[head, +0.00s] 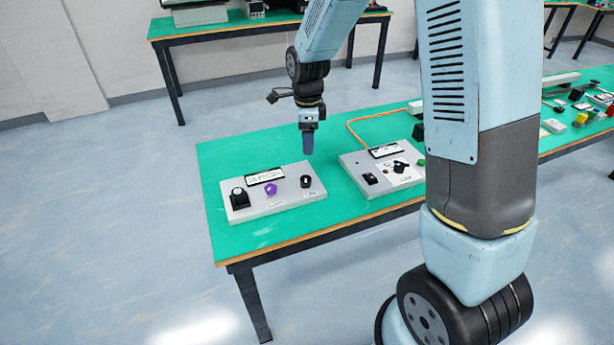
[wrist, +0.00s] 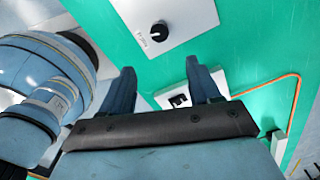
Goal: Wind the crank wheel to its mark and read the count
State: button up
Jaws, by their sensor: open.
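No part is plainly a crank wheel at this size. A grey left panel (head: 287,203) on the green table carries a large black knob (head: 239,199), a purple knob (head: 271,188) and a small black knob (head: 306,182). A grey right panel (head: 350,163) carries a black rocker-like part (head: 370,178) and a black dial or handle (head: 400,166) on a white plate. My gripper (head: 308,153) points down, open and empty, above the table near the panels. In the wrist view, its fingers (wrist: 160,78) are apart; a black knob (wrist: 158,32) lies beyond them. Any count is unreadable.
The green table (head: 228,153) is bare behind the left panel. An orange cable (head: 350,127) runs behind the right panel. Coloured parts (head: 582,117) stand farther right. My arm hides part of the table. Another table (head: 225,29) stands behind.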

aim_at(307, 178)
notch_tip(307, 178, down, 14)
dwell(0.6)
jog(key=c, duration=1)
